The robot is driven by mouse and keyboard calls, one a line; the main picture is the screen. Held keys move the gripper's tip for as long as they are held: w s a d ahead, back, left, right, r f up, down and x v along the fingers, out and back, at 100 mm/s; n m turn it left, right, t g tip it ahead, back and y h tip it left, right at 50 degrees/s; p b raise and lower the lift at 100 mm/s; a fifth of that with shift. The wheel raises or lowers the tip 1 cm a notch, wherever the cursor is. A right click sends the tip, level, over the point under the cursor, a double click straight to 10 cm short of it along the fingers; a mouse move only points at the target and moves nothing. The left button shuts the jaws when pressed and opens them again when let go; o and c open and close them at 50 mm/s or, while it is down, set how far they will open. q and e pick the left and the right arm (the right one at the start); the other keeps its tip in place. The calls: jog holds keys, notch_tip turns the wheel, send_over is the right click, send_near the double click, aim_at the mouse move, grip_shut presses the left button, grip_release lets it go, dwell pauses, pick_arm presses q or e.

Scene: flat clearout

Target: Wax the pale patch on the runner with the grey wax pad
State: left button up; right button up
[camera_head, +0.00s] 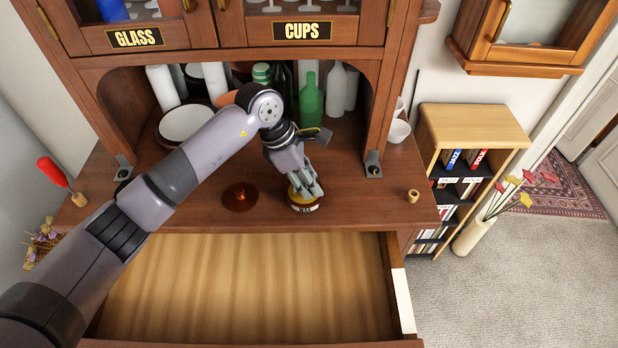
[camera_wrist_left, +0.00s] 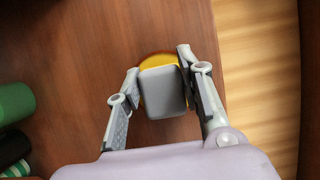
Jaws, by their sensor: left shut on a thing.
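My left gripper (camera_head: 306,188) is shut on the grey wax pad (camera_wrist_left: 164,92), which shows between its fingers in the left wrist view. The gripper points down at the wax tin (camera_head: 304,208), an open round tin with yellow wax near the counter's front edge. The yellow wax (camera_wrist_left: 155,61) shows just behind the pad; I cannot tell whether the pad touches it. The pale patch (camera_head: 403,300) is a whitish strip on the runner (camera_head: 394,262) at the right side of the open drawer. My right gripper is not in view.
The open drawer (camera_head: 240,285) is empty below the counter. A dark red-brown disc with a knob (camera_head: 240,196) lies left of the tin. A wooden ring (camera_head: 413,196) sits at right.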

pick_arm(q)
jog(key=shift+s+f, duration=0.1)
jog(key=shift+f, duration=0.05)
